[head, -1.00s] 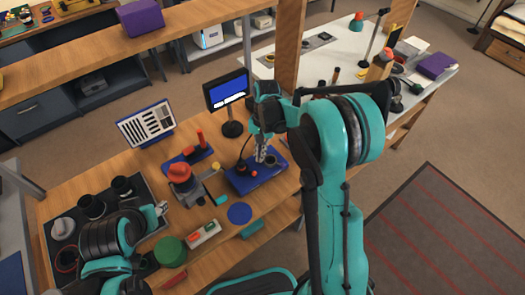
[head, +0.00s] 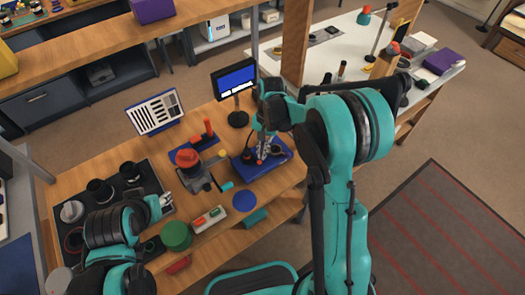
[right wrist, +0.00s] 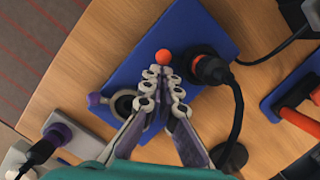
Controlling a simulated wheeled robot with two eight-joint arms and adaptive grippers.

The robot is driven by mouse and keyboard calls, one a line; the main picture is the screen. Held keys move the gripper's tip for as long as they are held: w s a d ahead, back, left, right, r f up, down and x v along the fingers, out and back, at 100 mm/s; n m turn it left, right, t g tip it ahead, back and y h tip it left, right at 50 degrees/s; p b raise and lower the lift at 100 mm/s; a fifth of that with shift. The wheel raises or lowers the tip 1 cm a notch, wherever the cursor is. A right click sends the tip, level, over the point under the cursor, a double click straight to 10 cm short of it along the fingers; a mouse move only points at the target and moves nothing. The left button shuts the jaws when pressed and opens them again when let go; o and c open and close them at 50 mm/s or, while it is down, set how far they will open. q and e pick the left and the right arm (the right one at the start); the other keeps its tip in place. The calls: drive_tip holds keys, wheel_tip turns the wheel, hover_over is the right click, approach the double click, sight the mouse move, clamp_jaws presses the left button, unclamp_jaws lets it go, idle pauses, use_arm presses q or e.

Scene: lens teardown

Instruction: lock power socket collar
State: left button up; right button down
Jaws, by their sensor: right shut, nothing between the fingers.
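A blue plate (head: 281,161) lies on the wooden table and also shows in the right wrist view (right wrist: 190,22). On it stands a black plug with an orange ring (right wrist: 208,68), its cable running down. A small orange-red ball (right wrist: 164,57) and a grey ring with a dark centre (right wrist: 125,102) are also on the plate. I cannot tell for sure which part is the socket collar. My right gripper (right wrist: 162,78) is shut and empty above the plate, its tips just short of the ball, between ring and plug. My left gripper (head: 164,202) is far left; its fingers are too small to judge.
A screen on a stand (head: 235,80) rises behind the plate. A red-topped device (head: 188,163), a blue disc (head: 244,200) and a green cylinder (head: 176,235) stand to its left. Dark lens parts lie on a black mat (head: 150,178).

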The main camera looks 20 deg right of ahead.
drive_tip(key=shift+s+m, duration=0.2)
drive_tip(key=shift+m, duration=0.2)
drive_tip(key=s+m, duration=0.1)
drive_tip(key=m, duration=0.3)
drive_tip(key=shift+s+a+t+y, duration=0.35)
drive_tip(key=shift+a+t+y, duration=0.05)
drive_tip(key=m, duration=0.1)
drive_tip(key=s+a+m, duration=0.1)
drive_tip(key=m, duration=0.1)
drive_tip(key=a+m+t, duration=0.1)
drive_tip(key=m, duration=0.1)
drive_tip(key=shift+s, duration=0.3)
drive_tip(key=shift+d, duration=0.1)
drive_tip(key=shift+w, duration=0.15)
drive_tip(key=shift+w+d, duration=0.1)
drive_tip(key=shift+w, duration=0.55)
drive_tip(key=shift+d, duration=0.1)
